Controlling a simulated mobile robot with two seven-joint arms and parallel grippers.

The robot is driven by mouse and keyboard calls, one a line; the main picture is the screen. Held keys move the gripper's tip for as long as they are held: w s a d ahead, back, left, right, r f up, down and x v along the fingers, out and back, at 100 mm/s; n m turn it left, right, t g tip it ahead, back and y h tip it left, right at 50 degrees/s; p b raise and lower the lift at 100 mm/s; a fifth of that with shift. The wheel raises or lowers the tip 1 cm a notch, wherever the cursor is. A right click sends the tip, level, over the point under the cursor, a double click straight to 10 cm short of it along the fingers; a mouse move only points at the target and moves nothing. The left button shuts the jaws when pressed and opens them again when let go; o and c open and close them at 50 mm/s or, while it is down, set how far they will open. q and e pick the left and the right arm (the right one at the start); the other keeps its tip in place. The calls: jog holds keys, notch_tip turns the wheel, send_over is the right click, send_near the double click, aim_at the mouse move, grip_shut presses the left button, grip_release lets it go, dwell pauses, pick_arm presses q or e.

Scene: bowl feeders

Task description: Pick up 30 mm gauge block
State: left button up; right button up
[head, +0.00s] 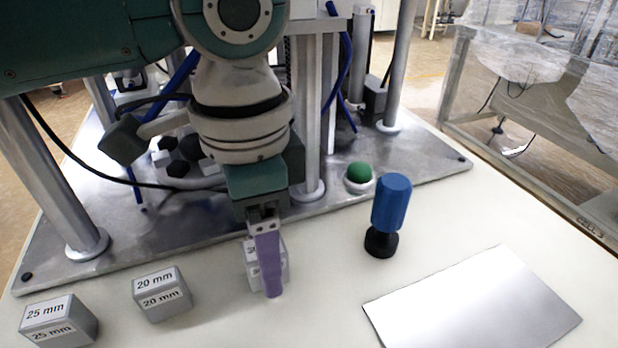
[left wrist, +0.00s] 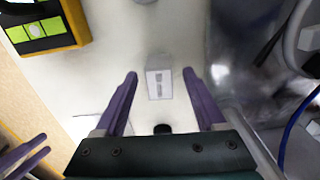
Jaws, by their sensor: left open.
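The 30 mm gauge block (head: 251,270) is a small grey block with a white label, standing on the pale table. Its label is partly hidden in the head view. My left gripper (head: 268,280) points down at it, with one purple finger in front of the block and the other hidden. In the left wrist view, the left gripper (left wrist: 160,76) is open, and the block (left wrist: 159,84) shows in the gap between its fingers, touching neither. Purple fingers of my right gripper (left wrist: 28,158) show at the lower left edge there, their opening unclear.
A 20 mm block (head: 163,297) and a 25 mm block (head: 58,325) stand to the left. A blue-handled tool (head: 391,205) with a black foot and a shiny plate (head: 475,305) are to the right. A metal base plate (head: 150,235) with posts lies behind.

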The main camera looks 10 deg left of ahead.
pick_arm(q)
jog(key=shift+f, duration=0.75)
jog(key=shift+r, duration=0.1)
grip_shut()
